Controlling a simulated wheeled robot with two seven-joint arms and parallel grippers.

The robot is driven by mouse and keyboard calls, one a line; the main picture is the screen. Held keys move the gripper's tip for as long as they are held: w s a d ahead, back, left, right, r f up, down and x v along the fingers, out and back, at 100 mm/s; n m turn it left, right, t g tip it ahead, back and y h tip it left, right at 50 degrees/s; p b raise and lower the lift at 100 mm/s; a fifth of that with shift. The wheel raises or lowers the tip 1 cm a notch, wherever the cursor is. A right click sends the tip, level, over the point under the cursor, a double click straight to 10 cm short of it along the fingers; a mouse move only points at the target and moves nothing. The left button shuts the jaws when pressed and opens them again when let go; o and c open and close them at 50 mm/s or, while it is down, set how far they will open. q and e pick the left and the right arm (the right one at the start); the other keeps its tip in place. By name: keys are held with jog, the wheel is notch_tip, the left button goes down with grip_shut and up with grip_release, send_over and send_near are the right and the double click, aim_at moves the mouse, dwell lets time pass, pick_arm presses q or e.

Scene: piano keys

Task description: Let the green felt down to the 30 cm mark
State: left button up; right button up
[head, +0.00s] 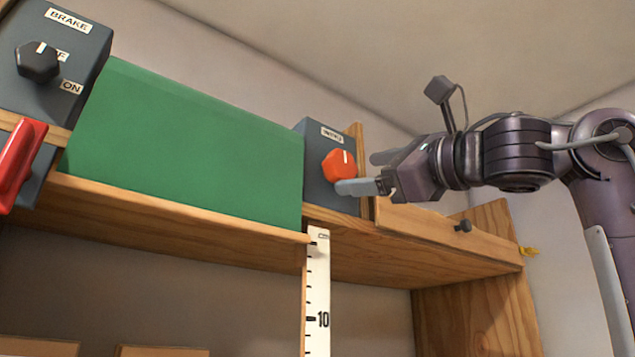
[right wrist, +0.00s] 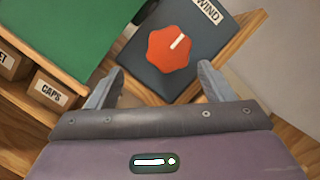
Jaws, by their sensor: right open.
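The green felt (head: 190,150) hangs as a wide sheet between two dark boxes; its lower edge lies behind the wooden rail near the ruler's top. The ruler (head: 318,285) hangs below the rail; its 10 mark shows, and lower marks are out of view. The orange WIND knob (head: 338,166) is on the right box. My right gripper (head: 359,172) is open just right of this knob. In the right wrist view the knob (right wrist: 173,58) lies ahead, between and beyond the open fingers. The black BRAKE knob (head: 37,62) is at upper left, its white mark pointing up beside OFF.
A red handle (head: 22,165) stands out at the left edge. In the right wrist view a box labelled CAPS (right wrist: 52,95) sits at the left.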

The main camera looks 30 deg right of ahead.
aim_at(347, 167)
jog(key=shift+s+d+r+p, duration=0.15)
jog(key=shift+r+p, duration=0.15)
jog(key=shift+r, duration=0.1)
jog(key=shift+s+d+r+p, duration=0.1)
jog(key=shift+d+r+p, duration=0.05)
jog(key=shift+r+p, duration=0.15)
jog(key=shift+w+a+r+p, duration=0.15)
jog(key=shift+w+r+p, duration=0.35)
jog(key=shift+w, duration=0.15)
jog(key=w, duration=0.1)
jog(key=w+a, duration=0.1)
jog(key=w, duration=0.1)
jog(key=shift+w+p, duration=0.1)
jog(key=shift+p, duration=0.2)
jog(key=shift+w, duration=0.3)
jog(key=shift+s, duration=0.25)
jog(key=shift+s+d, duration=0.1)
jog(key=shift+s, duration=0.05)
jog(key=shift+c, duration=1)
jog(key=c, duration=0.5)
pick_arm(q)
jog(key=s+r, duration=0.3)
jog(key=s, duration=0.1)
jog(key=shift+s+d, duration=0.1)
jog(key=shift+d, duration=0.15)
pick_arm(e)
jog(key=shift+r, duration=0.1)
jog(key=shift+c, duration=1.3)
